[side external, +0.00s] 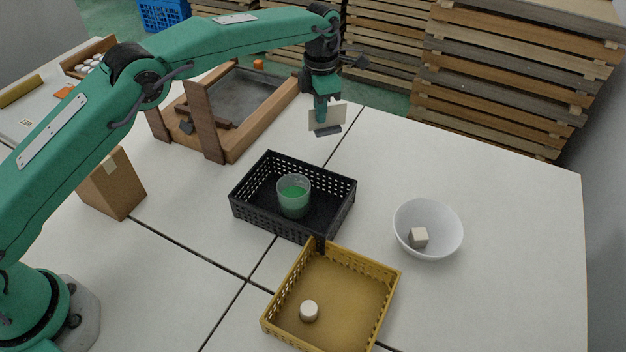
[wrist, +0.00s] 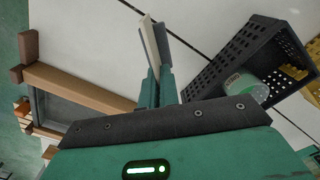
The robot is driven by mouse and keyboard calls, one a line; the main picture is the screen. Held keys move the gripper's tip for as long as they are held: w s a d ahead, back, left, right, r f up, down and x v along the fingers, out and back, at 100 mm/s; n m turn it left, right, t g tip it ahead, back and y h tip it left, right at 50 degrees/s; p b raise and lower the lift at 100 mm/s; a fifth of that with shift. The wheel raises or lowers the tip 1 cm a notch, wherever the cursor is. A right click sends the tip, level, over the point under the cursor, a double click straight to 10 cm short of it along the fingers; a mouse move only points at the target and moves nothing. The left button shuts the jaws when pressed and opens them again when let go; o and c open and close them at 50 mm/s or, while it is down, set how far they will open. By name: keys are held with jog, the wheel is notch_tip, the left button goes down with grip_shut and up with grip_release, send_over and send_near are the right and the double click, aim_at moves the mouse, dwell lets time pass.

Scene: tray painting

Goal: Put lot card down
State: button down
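The lot card (side external: 334,115) is a small pale card with a dark grey foot along its lower edge. My gripper (side external: 321,112) points down and is shut on it, near the table's far edge in the side external view. In the wrist view, the card (wrist: 148,40) shows as a cream slab beside a grey strip, between my green fingertips (wrist: 157,80). The card stands roughly upright. I cannot tell whether its foot touches the table.
A black crate (side external: 240,208) holds a cup of green paint (side external: 293,198). A yellow tray (side external: 345,300) holds a white piece (side external: 309,311); a white bowl (side external: 445,225) holds a pale cube (side external: 418,237). A wooden frame (side external: 240,140) stands left.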

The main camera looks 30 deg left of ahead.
jog(key=shift+w+a+f, duration=1.05)
jog(key=shift+w+a, duration=0.1)
jog(key=shift+w, duration=0.15)
jog(key=shift+f, duration=1.95)
jog(key=shift+f, duration=0.2)
jog(key=c, duration=1.6)
grip_release()
jog(key=shift+c, duration=0.2)
jog(key=shift+r, duration=0.15)
notch_tip(320, 180, up, 8)
jog(key=shift+f, duration=0.2)
